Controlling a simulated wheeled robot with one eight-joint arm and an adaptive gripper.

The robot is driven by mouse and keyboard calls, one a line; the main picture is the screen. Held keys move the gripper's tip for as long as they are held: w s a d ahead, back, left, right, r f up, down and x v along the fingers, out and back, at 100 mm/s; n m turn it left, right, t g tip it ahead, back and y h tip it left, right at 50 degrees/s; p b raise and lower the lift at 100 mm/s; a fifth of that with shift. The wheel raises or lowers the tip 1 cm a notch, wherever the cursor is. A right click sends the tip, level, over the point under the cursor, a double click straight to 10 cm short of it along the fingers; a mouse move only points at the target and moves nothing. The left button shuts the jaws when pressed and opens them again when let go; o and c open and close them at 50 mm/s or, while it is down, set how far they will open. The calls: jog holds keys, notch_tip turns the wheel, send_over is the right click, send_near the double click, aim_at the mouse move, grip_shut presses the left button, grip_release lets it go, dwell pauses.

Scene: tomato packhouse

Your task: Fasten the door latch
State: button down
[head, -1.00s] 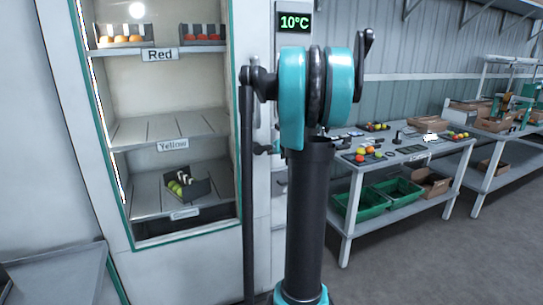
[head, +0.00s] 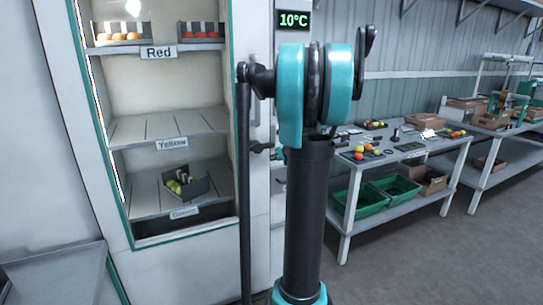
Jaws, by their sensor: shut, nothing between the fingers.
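The cabinet (head: 258,215) with the shelves stands at the left, its tall opening edged in teal. I cannot clearly make out the door latch; the cabinet's right side is partly covered by my arm. A small dark tip with a teal part behind it, which looks like my gripper (head: 259,148), shows just left of my arm's thick dark tube. It is in front of the cabinet's right-hand post, small and mostly hidden. It looks shut, with nothing seen in it. I cannot tell whether it touches the post or a latch.
Shelves labelled Red (head: 159,53) and Yellow (head: 172,145) show in the cabinet, with trays of tomatoes above and below. A worktable (head: 441,150) with green crates (head: 367,203) underneath stands at the right. The floor (head: 440,265) at the lower right is clear.

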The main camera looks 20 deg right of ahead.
jog(key=v, duration=0.7)
jog(key=shift+s+r, duration=0.15)
jog(key=shift+s, duration=0.2)
jog(key=s+a+f+n+g+y, duration=0.1)
jog(key=s+a+f+n+g, duration=0.1)
jog(key=s+a+f+n, duration=0.45)
jog(key=s+a+f+n+g, duration=0.2)
jog(key=s+a+f+n, duration=0.15)
jog(key=a+n, duration=0.6)
jog(key=s+a+f+n+g+h, duration=0.1)
jog(key=s+a+f+n, duration=0.2)
jog(key=s+f+n, duration=0.2)
jog(key=s+a+f+n+g, duration=0.2)
jog(key=s+f+n, duration=0.4)
jog(key=s+n, duration=0.6)
jog(key=a+n, duration=0.1)
jog(key=n, duration=0.1)
jog(key=shift+f+n+g+h, duration=0.2)
jog(key=shift+n+g+h, duration=0.1)
jog(key=shift+n+h, duration=0.1)
